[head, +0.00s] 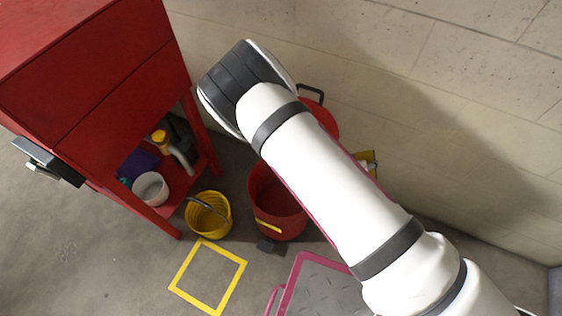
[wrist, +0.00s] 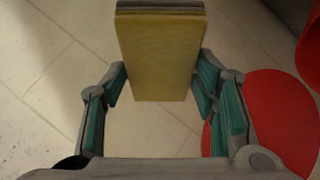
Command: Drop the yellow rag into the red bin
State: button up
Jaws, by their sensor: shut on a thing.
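The yellow rag (wrist: 160,58) shows in the wrist view as a flat, folded-looking block with a grey-brown upper edge. My gripper (wrist: 162,82) is shut on it, one finger on each side. In the wrist view, the lid (wrist: 270,118) is at lower right and part of the bin (wrist: 312,50) at upper right.
A red workbench (head: 95,75) with a vise and a loaded lower shelf stands at left. A yellow bucket (head: 210,214) sits beside the bin. A pink-edged platform (head: 315,285) lies in front. A block wall rises behind. Floor inside the yellow square (head: 208,277) is clear.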

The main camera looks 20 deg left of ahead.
jog(key=s+a+f+n+g+y+b, duration=0.2)
jog(key=a+g, duration=0.1)
jog(key=a, duration=0.5)
jog(key=s+a+f+n+g+y+b, duration=0.1)
jog(key=s+a+g+y, duration=0.15)
jog(key=a, duration=0.55)
jog(key=s+a+r+n+g+b, duration=0.2)
jog(key=s+a+r+n+g, duration=0.1)
jog(key=a, duration=0.7)
notch_tip(320, 180, up, 2)
jog(key=shift+s+n, duration=0.8)
jog(key=shift+s, duration=0.3)
jog(key=shift+a+g, duration=0.1)
jog(key=shift+g, duration=0.15)
